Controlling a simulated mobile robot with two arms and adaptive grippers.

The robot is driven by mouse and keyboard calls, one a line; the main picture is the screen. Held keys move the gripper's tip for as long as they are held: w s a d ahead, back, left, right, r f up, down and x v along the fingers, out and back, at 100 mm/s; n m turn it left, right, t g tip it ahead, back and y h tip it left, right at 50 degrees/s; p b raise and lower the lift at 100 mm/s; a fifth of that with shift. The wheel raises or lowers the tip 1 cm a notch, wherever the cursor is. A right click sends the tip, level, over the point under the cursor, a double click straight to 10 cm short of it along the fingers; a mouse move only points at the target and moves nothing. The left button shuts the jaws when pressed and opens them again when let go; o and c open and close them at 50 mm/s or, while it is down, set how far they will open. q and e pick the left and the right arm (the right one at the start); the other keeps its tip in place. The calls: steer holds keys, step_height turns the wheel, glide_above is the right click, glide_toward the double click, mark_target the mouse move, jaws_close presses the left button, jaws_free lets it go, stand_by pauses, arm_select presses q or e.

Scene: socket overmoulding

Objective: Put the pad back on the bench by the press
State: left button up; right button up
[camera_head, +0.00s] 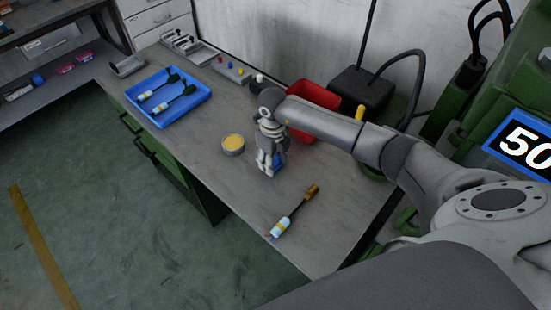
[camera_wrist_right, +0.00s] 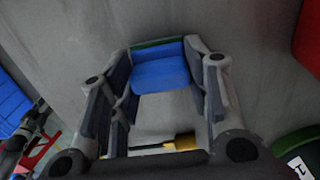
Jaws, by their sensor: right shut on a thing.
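The pad (camera_wrist_right: 160,70) is blue with a green edge and sits between the fingers of my right gripper (camera_wrist_right: 165,88) in the right wrist view. In the head view, my right gripper (camera_head: 268,167) points down over the bench (camera_head: 215,170), shut on the pad (camera_head: 280,159), of which only a small blue part shows beside the fingers. I cannot tell whether the pad touches the bench top. The green press (camera_head: 450,105) stands at the right. My left gripper is not in view.
A round tin (camera_head: 233,144) with yellow contents stands left of my right gripper. A brush-like tool (camera_head: 295,211) lies in front. A blue tray (camera_head: 206,99) with similar tools, a red bin (camera_head: 328,96) and a black box (camera_head: 361,91) stand further back. The front bench is mostly bare.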

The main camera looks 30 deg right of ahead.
steer(key=shift+s, duration=0.1)
steer(key=shift+s+a, duration=0.1)
steer(key=shift+a, duration=0.05)
steer(key=o, duration=0.8)
steer(key=shift+a, duration=0.1)
steer(key=shift+c, duration=0.2)
steer(key=shift+o, duration=1.1)
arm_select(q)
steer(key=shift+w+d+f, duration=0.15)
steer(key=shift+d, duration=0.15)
arm_select(e)
steer(key=shift+o, duration=0.5)
